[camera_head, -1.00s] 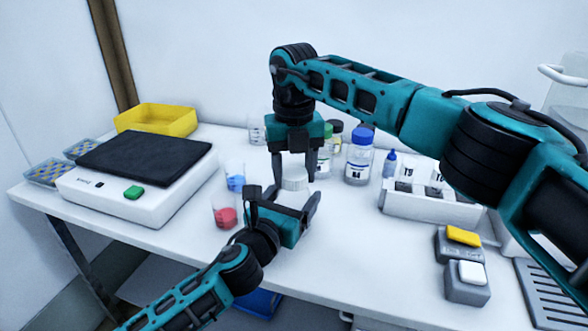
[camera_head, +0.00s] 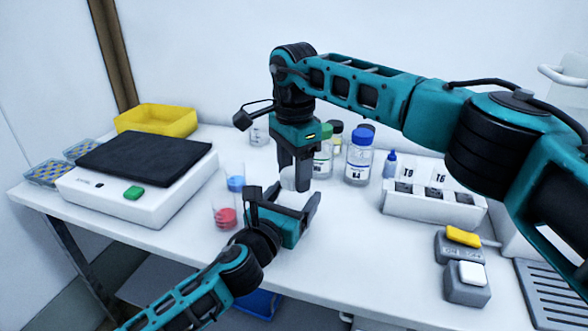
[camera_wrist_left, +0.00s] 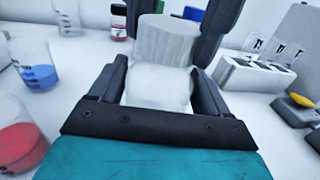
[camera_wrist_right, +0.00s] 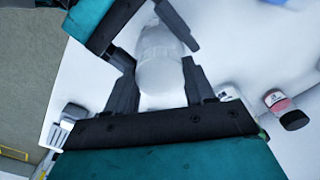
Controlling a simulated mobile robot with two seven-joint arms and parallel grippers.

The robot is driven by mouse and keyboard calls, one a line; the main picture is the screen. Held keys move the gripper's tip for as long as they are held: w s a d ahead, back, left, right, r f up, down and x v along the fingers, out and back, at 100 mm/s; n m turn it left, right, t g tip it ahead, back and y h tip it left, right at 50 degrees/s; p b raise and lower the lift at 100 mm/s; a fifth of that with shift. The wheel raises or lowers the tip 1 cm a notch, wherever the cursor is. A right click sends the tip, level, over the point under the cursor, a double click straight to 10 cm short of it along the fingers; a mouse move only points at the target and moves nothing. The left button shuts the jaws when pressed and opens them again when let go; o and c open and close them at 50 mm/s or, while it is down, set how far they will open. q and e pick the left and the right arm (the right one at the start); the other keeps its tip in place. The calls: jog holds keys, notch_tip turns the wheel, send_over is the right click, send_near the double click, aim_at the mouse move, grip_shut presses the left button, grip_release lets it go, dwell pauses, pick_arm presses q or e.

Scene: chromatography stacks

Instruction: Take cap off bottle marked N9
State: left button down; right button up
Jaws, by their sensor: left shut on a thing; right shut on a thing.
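A white bottle (camera_wrist_left: 158,88) with a wide ribbed pale cap (camera_wrist_left: 168,40) stands out in the left wrist view. My left gripper (camera_head: 285,203) is shut around the bottle's body from the front. My right gripper (camera_head: 294,183) points down from above and is shut on the cap. The cap and bottle line up; I cannot tell whether the cap has loosened. In the right wrist view the cap (camera_wrist_right: 160,75) sits between my right fingers, with the bottle beyond it. No marking on this bottle shows. In the head view the grippers hide most of it.
Close behind stand a green-capped bottle (camera_head: 323,160) and a blue-capped bottle (camera_head: 360,160). Beakers with red (camera_head: 225,216) and blue (camera_head: 236,182) liquid stand left. A white rack (camera_head: 430,205) is right, the scale (camera_head: 130,190) left.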

jog(key=n, duration=0.3)
jog(key=shift+n, duration=0.4)
jog(key=n, duration=0.4)
jog(key=shift+r, duration=0.1)
jog(key=shift+r, duration=1.05)
jog(key=shift+r, duration=0.1)
jog(key=shift+r, duration=1.9)
pick_arm(q)
grip_release()
